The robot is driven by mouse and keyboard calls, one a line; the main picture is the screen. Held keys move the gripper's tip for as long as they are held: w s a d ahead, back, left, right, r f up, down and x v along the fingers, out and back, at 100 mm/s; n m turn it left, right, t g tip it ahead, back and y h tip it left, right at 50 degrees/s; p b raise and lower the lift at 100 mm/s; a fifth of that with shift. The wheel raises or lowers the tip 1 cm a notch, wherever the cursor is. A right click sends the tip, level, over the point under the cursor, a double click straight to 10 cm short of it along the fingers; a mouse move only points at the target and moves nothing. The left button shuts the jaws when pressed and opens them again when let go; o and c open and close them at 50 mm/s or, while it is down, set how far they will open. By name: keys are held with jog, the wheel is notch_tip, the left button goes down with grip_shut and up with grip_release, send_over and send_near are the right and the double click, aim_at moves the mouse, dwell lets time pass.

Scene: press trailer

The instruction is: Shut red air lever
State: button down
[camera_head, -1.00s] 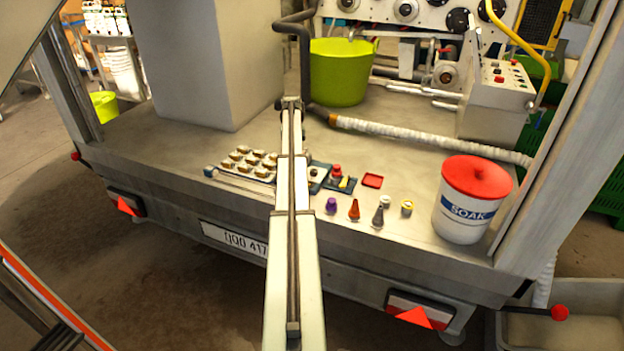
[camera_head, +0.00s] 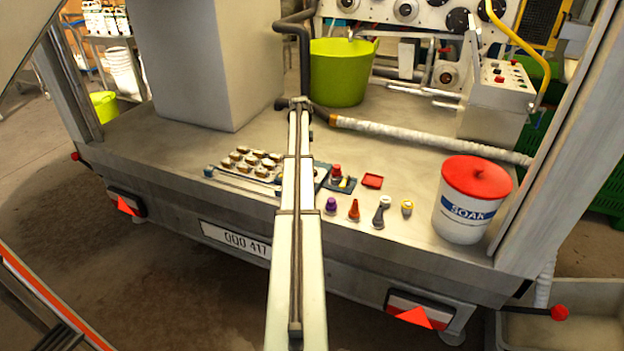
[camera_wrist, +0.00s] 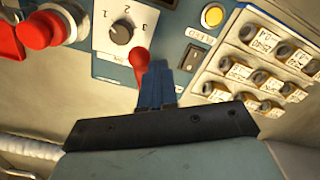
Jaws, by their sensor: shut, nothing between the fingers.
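In the wrist view the red lever (camera_wrist: 139,58) has a rounded red head on a thin stem and stands against a blue panel (camera_wrist: 108,68). My gripper (camera_wrist: 160,68) has its blue fingers shut together, with nothing between them. The fingertips are just right of the lever, close beside it; I cannot tell if they touch. In the head view my pale arm reaches over the trailer deck and hides the gripper and the lever.
The panel carries a numbered dial (camera_wrist: 121,32), a red button (camera_wrist: 38,30) and a yellow button (camera_wrist: 213,15). A SOAK bucket (camera_head: 464,212) and a green tub (camera_head: 340,75) stand on the deck.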

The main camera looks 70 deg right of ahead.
jog(key=shift+s+d+f, duration=0.1)
jog(key=shift+s, duration=0.65)
jog(key=shift+s+d, duration=0.6)
jog(key=shift+s, duration=0.35)
jog(key=shift+s+d, duration=0.75)
jog(key=shift+d, duration=0.3)
jog(key=shift+a, duration=0.25)
